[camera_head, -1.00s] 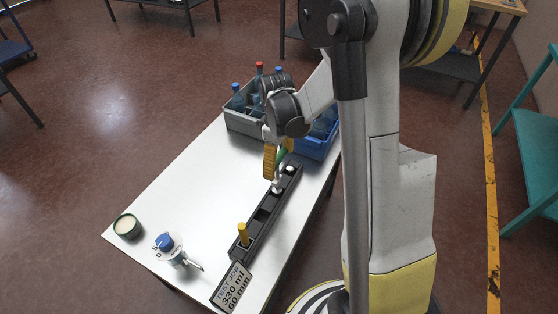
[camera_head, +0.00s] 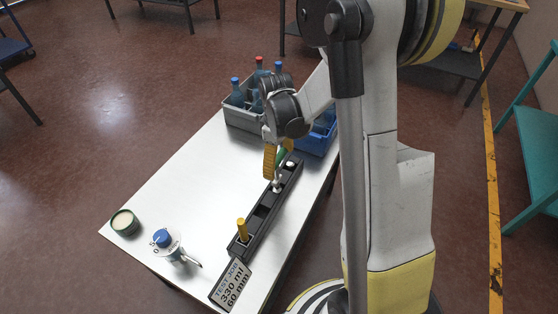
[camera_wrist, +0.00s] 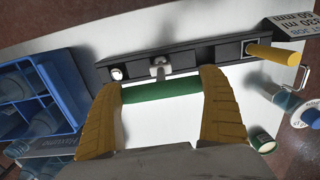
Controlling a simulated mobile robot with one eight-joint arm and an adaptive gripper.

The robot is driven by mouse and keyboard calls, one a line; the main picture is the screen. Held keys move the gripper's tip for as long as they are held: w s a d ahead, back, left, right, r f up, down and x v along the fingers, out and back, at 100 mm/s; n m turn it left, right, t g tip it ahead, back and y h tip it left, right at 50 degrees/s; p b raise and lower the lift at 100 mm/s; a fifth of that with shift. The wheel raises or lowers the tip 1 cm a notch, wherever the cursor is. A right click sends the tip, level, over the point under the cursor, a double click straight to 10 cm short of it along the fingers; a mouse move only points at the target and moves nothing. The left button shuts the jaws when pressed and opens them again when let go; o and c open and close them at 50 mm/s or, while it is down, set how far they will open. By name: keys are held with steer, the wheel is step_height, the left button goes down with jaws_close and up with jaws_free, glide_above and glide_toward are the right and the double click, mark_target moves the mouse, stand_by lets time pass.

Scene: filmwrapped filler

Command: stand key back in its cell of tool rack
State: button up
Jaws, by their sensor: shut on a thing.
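The key has a green cross handle (camera_wrist: 160,91) and a pale metal shaft (camera_wrist: 158,68). My gripper (camera_head: 276,162) is shut on the green handle, one yellow finger at each end in the wrist view (camera_wrist: 162,100). The shaft points down to the long black tool rack (camera_head: 256,226), and its lower end (camera_head: 277,187) is at a cell near the rack's far end. I cannot tell how deep it sits. A white-topped piece (camera_head: 290,164) stands in the far end cell and a yellow-handled tool (camera_head: 242,230) at the near end. Between them the rack shows open cells.
A grey crate with bottles (camera_head: 240,116) and a blue crate (camera_head: 315,143) stand behind the rack. A label plate (camera_head: 232,285) lies at its near end. The white tabletop (camera_head: 190,190) between is clear.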

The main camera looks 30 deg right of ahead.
steer(key=shift+f, duration=0.25)
steer(key=o, duration=1)
steer(key=shift+o, duration=0.2)
steer(key=shift+r, duration=0.15)
step_height(320, 180, up, 12)
steer(key=shift+w, duration=0.2)
steer(key=s+a+r+m+t, duration=0.3)
steer(key=s+a, duration=0.2)
steer(key=s, duration=0.2)
steer(key=s+a+r+m+t, duration=0.3)
steer(key=s+a+t, duration=0.1)
steer(key=s, duration=0.3)
steer(key=shift+s+a+r+m, duration=0.2)
steer(key=shift+s+a+m, duration=0.15)
steer(key=shift+a, duration=0.5)
